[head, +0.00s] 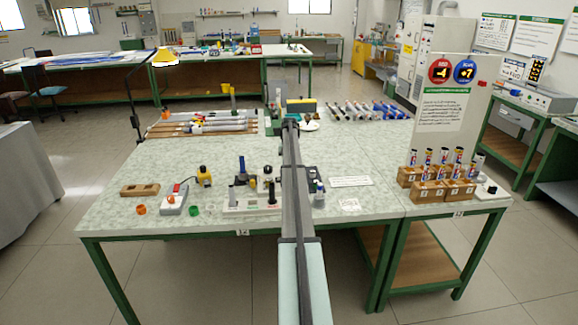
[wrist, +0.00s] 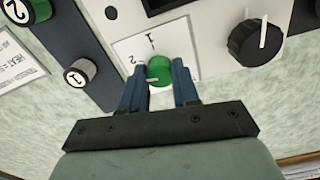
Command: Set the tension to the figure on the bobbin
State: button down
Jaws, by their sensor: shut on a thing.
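In the wrist view my gripper (wrist: 159,82) has its two blue fingers on either side of a small green knob (wrist: 159,69), shut on it. The knob sits on a white dial plate (wrist: 128,46) with the figures 1 and 2 in view. A short pale mark on the knob lies toward the left, below the 2; its exact setting is hard to tell. Two round pieces on a dark strip at the left bear figures: a grey one with 1 (wrist: 79,75) and a white-faced one with 2 (wrist: 25,11). I cannot tell whether these are bobbins. In the head view my arm hides the gripper's fingertips.
A black knob (wrist: 257,42) with a white line stands right of the green one. In the head view, wooden blocks with coloured tubes (head: 430,188) stand at the right, below a sign board (head: 443,103). Rods (head: 205,123) lie at the back left.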

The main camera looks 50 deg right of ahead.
jog(key=n, duration=0.3)
jog(key=shift+n, duration=2.2)
jog(key=c, duration=0.8)
grip_release()
jog(key=shift+r, duration=0.15)
notch_tip(320, 180, up, 14)
jog(key=shift+f, duration=0.2)
